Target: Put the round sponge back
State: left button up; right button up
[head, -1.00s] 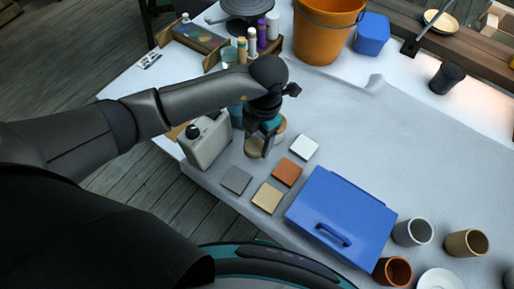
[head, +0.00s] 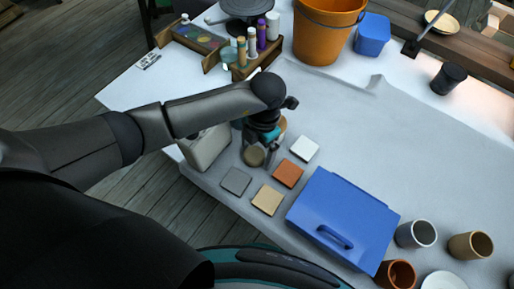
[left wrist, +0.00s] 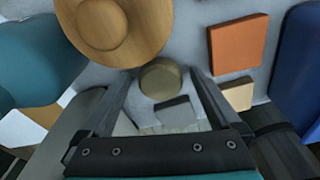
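The round sponge (head: 254,156) is a small tan disc at the near left part of the cloth-covered table, beside the grey tile. In the left wrist view the sponge (left wrist: 160,80) shows between the two fingers, with a gap on each side. My left gripper (head: 262,150) points down over it and is open; the left wrist view shows its spread fingers (left wrist: 160,85). The fingers partly hide the sponge in the head view. My right gripper is not in view.
A wooden round piece (left wrist: 115,30) and a teal vessel (left wrist: 30,55) stand close to the left fingers. A grey-beige canister (head: 206,148) is left of them. Grey (head: 235,181), tan (head: 267,200), orange (head: 288,173) and white (head: 304,148) tiles and a blue box (head: 340,220) lie nearby.

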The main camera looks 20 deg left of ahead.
aim_at(261, 149)
pick_arm(q)
jog(key=shift+r, duration=0.1)
jog(key=shift+r, duration=0.2)
notch_tip(261, 149, up, 12)
jog(key=w+p, duration=0.1)
jog(key=p, duration=0.1)
jog(key=shift+d+f, duration=0.15)
jog(key=shift+d, duration=0.25)
jog(key=shift+w, duration=0.1)
